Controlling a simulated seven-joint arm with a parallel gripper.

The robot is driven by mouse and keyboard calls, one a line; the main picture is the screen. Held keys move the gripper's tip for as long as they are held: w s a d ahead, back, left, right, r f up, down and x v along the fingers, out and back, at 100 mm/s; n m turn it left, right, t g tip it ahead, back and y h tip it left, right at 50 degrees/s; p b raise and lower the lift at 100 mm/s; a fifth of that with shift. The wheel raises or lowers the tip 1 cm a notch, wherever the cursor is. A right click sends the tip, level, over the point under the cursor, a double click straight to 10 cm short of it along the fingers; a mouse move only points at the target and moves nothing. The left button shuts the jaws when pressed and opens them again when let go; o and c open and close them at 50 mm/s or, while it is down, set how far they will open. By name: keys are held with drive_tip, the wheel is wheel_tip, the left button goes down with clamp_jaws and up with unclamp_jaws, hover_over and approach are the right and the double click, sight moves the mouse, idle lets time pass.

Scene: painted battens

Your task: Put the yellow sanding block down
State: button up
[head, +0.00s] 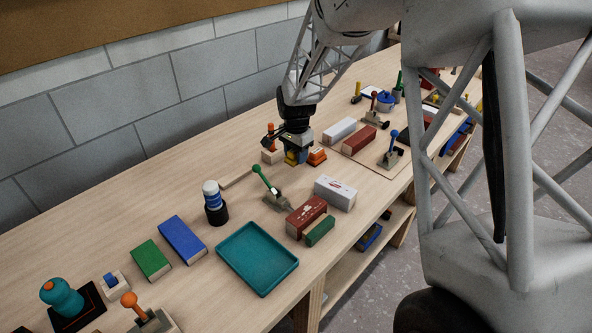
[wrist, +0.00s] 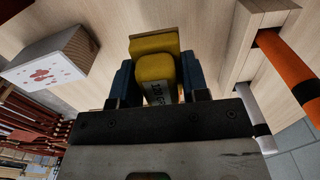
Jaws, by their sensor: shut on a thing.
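The yellow sanding block (wrist: 153,45) is between the two dark blue fingers of my gripper (wrist: 157,76) in the wrist view. A grey, printed patch shows on its near part. In the head view, my gripper (head: 296,155) is low over the middle of the wooden bench, pointing down. Only a small part of the yellow block (head: 291,159) shows beneath it. My gripper is shut on the block. I cannot tell whether the block touches the bench top.
An orange block (head: 316,156) sits just right of my gripper. An orange-handled tool (head: 270,138) stands close on its left. A green-handled tool (head: 266,184), a white block (head: 335,193) and a teal tray (head: 257,258) are nearer. Bare bench (head: 220,160) lies to the left.

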sight(296, 176)
drive_tip(key=shift+f, duration=1.25)
drive_tip(key=shift+f, duration=1.85)
drive_tip(key=shift+f, duration=0.1)
drive_tip(key=o, duration=0.9)
wheel_tip(296, 176, up, 12)
drive_tip(key=shift+r, duration=0.1)
